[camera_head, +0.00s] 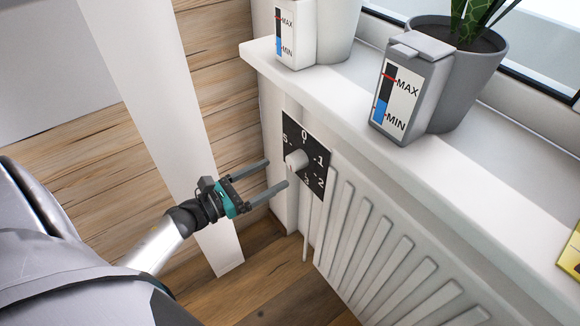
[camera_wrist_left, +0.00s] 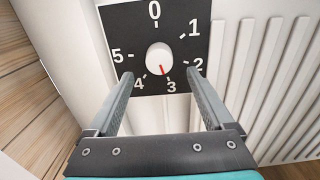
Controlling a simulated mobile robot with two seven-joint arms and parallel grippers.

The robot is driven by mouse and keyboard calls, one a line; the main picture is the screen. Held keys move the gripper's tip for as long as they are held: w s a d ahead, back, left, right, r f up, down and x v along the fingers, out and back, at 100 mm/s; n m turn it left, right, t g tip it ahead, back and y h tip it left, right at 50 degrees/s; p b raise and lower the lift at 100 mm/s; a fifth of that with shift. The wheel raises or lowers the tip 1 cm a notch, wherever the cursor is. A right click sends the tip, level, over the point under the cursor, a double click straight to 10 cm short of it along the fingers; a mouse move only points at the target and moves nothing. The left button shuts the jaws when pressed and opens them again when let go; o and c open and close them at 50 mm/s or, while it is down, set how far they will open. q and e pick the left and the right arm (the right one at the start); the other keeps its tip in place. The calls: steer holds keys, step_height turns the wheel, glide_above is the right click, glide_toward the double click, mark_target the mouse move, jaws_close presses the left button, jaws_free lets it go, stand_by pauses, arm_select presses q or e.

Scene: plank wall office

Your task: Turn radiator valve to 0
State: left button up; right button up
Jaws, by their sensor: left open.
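The radiator valve is a round white knob (camera_head: 296,159) on a black dial plate (camera_head: 317,148) marked 0 to 5, at the left end of the radiator. In the left wrist view the knob (camera_wrist_left: 159,58) has a red mark pointing down, close to the 3. The 0 is at the top of the plate (camera_wrist_left: 175,22). My left gripper (camera_head: 277,174) is open and empty, its fingers reaching towards the dial. In the wrist view its fingertips (camera_wrist_left: 161,76) are on either side, just below the knob, and do not grip it. My right gripper is not in view.
The white ribbed radiator (camera_head: 385,240) extends right of the dial. A white sill (camera_head: 340,95) above it bears a white planter (camera_head: 297,32) and a grey planter (camera_head: 412,88) with level gauges. A yellow object (camera_head: 572,256) shows at the right edge.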

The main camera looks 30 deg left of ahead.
mark_target(290, 165)
arm_select(q)
steer(key=x, duration=0.4)
steer(key=shift+w+d+b, duration=0.1)
steer(key=shift+w+b, duration=0.3)
steer(key=shift+x, duration=0.8)
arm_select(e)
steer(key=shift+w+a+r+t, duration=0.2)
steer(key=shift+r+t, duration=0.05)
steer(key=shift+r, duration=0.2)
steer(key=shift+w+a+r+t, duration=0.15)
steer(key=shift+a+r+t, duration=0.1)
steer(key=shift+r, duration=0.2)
arm_select(q)
jaws_close()
